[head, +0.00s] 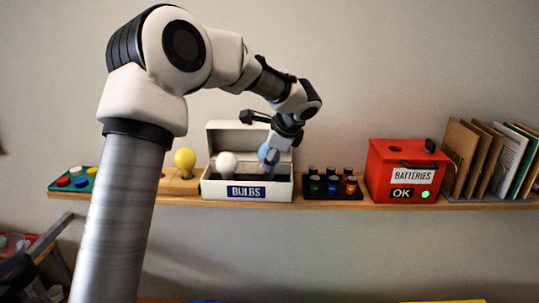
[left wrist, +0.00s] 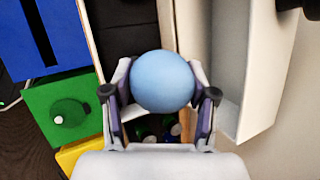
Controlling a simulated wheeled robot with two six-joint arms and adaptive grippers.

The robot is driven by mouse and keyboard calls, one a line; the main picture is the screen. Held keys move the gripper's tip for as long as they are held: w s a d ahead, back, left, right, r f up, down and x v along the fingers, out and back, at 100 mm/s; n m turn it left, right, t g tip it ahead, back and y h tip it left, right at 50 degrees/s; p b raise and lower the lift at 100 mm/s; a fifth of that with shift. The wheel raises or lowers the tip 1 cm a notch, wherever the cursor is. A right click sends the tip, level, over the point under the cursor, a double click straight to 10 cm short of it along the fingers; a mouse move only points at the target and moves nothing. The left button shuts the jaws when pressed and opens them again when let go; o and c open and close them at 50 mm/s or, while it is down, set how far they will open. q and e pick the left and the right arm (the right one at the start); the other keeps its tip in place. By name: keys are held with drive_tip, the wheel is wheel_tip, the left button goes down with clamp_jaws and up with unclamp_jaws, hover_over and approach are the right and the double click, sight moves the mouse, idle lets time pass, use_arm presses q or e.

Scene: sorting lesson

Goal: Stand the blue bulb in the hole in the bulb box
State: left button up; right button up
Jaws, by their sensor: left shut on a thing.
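The blue bulb (head: 263,152) is between the fingers of my left gripper (head: 270,161), over the right part of the white bulb box (head: 272,191). In the left wrist view, the round blue top of the bulb (left wrist: 162,80) sits between the two fingers of the shut left gripper (left wrist: 160,96). The box lid stands open at the back. A white bulb (head: 227,163) stands in the left part of the box. The hole and the blue bulb's base are hidden, so I cannot tell whether the base is in the hole. My right gripper is not in view.
A yellow bulb (head: 184,160) stands on a wooden block left of the box. A black rack of small batteries (head: 333,186) and a red battery box (head: 400,175) are to the right on the shelf (head: 330,204). Blue and green bins (left wrist: 70,112) show in the wrist view.

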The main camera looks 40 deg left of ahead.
use_arm(q)
drive_tip(key=shift+f+b, duration=0.95)
drive_tip(key=shift+f, duration=0.5)
idle(1.3)
drive_tip(key=shift+f+p, duration=0.1)
drive_tip(key=shift+p, duration=0.4)
idle(2.4)
idle(0.4)
drive_tip(key=o, duration=0.5)
drive_tip(key=o, duration=0.5)
drive_tip(key=shift+f, duration=0.1)
idle(0.8)
